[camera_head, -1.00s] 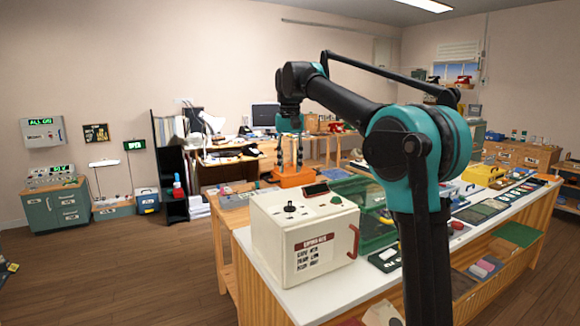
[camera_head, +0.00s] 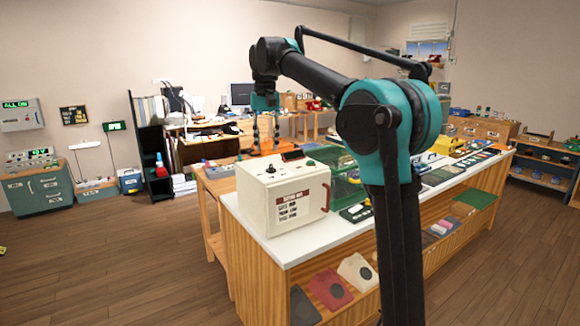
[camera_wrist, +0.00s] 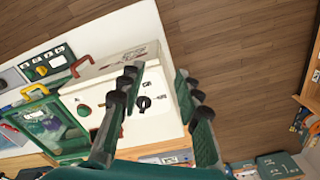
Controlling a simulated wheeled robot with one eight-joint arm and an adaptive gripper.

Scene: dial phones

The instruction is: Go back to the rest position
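My gripper (camera_head: 266,143) hangs from the dark and teal arm, its fingers pointing down, in the middle of the head view. It appears in front of the back desks, above and behind the cream box (camera_head: 262,202) in the picture. In the wrist view my gripper (camera_wrist: 158,75) is open, with its black and green fingers wide apart and nothing between them. The cream box (camera_wrist: 158,112) shows between and beyond the fingers. I cannot tell the exact height of the fingers above it.
The cream box stands at the near end of a white-topped counter (camera_head: 290,252). Phones (camera_head: 328,288) lie on the shelf below. A black shelf (camera_head: 150,160) stands by the back wall.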

